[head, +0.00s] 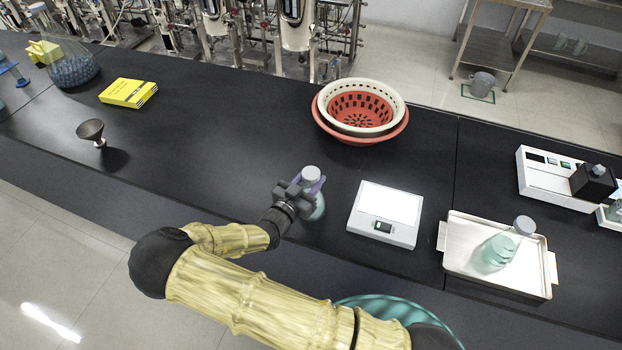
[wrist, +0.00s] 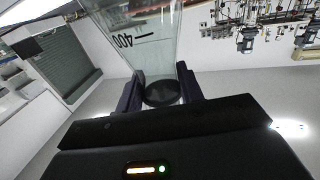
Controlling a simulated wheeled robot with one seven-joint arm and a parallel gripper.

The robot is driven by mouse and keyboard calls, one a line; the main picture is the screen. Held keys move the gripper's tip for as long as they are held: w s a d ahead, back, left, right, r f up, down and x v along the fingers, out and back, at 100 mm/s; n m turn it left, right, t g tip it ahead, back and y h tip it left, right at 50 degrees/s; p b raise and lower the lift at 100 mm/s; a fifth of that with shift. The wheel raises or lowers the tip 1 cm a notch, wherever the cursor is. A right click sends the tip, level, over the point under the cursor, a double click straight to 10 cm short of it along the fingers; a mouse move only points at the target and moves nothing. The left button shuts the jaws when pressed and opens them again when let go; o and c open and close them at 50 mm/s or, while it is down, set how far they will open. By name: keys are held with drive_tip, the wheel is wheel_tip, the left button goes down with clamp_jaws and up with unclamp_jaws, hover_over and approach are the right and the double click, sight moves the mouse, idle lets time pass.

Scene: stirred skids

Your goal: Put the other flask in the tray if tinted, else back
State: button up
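A flask (head: 318,209) with a grey cap stands upright near the counter's front edge; its lower part looks pale teal in the head view. My gripper (head: 309,183) is at its neck, with a purple finger on each side. In the wrist view, the fingers (wrist: 160,88) press close on both sides of the neck, and the clear glass (wrist: 140,35) bears a "400" mark. I cannot tell whether its base touches the counter.
A white scale (head: 385,205) lies between the held flask and the tray. Red and cream baskets (head: 361,108) sit behind. A white instrument (head: 548,182) is at far right. A dark funnel-shaped thing (head: 91,131) and yellow book (head: 128,92) are left. The counter's left middle is clear.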

drive_tip(key=o, duration=0.4)
drive_tip(key=shift+o, duration=0.2)
drive_tip(key=shift+r+p, duration=0.2)
drive_tip(key=shift+p, duration=0.1)
drive_tip(key=shift+s+a+f, duration=0.1)
drive_tip(key=shift+s+a, duration=0.1)
drive_tip(key=shift+s, duration=0.05)
drive_tip(key=b+v, duration=0.4)
drive_tip(key=v, duration=0.7)
drive_tip(key=shift+s, duration=0.2)
